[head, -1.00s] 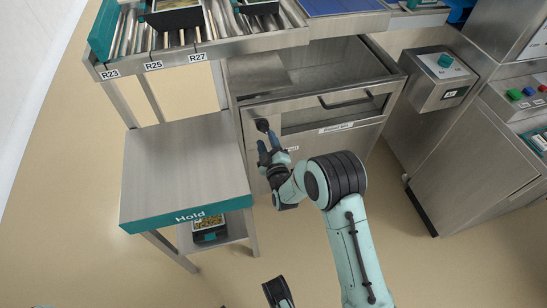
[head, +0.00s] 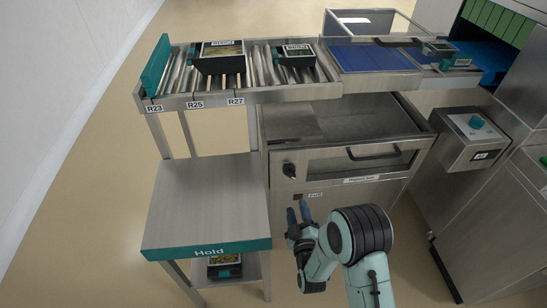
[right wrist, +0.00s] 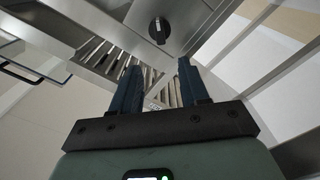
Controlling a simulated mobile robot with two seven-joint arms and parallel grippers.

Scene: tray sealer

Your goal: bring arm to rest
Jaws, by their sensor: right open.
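My right arm reaches up from the bottom right of the head view. Its gripper (head: 298,214) is open and empty in front of the lower steel cabinet, below the black rotary knob (head: 289,170). In the right wrist view the two dark blue fingers (right wrist: 158,85) stand apart with nothing between them. The knob also shows in that view, beyond and above the fingers (right wrist: 159,30). A gap shows between gripper and knob in the head view. My left gripper is not in view.
The Hold table (head: 205,195) stands left of my gripper, with a tray on its lower shelf (head: 224,267). A roller conveyor (head: 180,75) carries two trays behind. The cabinet has a handled drawer (head: 360,160). A control box (head: 470,140) stands right. Floor at front is clear.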

